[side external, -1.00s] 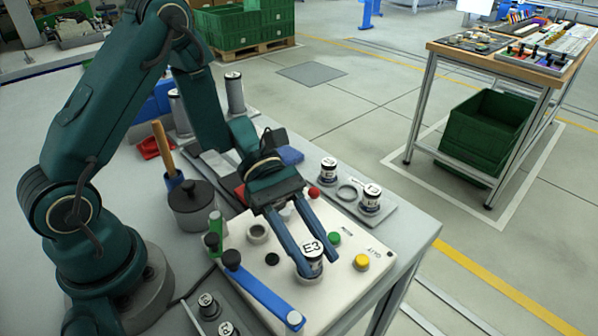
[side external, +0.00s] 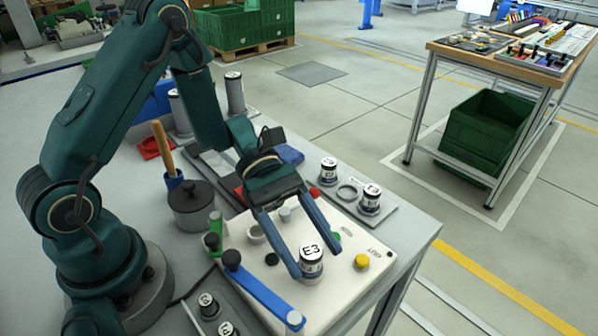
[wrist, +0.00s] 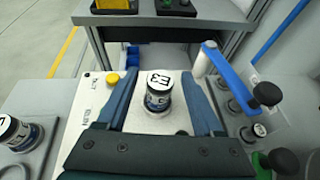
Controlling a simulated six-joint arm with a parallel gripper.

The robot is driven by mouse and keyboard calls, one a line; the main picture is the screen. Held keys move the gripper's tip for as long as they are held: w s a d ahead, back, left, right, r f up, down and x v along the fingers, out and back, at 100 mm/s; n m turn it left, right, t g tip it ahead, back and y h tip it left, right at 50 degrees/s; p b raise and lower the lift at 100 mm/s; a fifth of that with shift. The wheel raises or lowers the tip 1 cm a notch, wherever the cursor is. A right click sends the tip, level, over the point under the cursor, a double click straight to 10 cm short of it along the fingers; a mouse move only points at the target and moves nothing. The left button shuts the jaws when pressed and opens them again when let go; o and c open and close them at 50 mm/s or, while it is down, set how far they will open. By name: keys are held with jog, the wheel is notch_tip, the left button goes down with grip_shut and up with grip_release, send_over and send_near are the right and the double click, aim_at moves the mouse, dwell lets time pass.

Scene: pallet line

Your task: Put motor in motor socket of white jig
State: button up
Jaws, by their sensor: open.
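The motor, a dark and silver cylinder with a white cap marked E3 (side external: 311,262), stands upright on the white jig (side external: 345,285) near its front. It also shows in the wrist view (wrist: 158,92), where its lower end meets the jig around a round seat. I cannot see how deep it sits. My gripper (side external: 318,272) is open, with one blue finger on each side of the motor. In the wrist view the fingers (wrist: 160,88) stand clear of the motor on both sides.
A blue clamp bar (side external: 262,292) lies along the jig's left edge. Yellow (side external: 361,262) and red (side external: 314,192) buttons stand on the jig. More labelled cylinders stand on a grey plate (side external: 395,215) at the right. A dark lidded pot (side external: 191,205) stands left of the jig.

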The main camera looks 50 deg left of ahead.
jog(key=v, duration=1.1)
jog(key=s+a+r+m+t+y, duration=0.2)
jog(key=s+r+m+t+y, duration=0.3)
jog(key=m+y, duration=0.8)
jog(key=s+m+t, duration=0.2)
jog(key=s+m, duration=0.1)
jog(key=shift+s+r, duration=0.25)
jog(key=shift+r, duration=0.15)
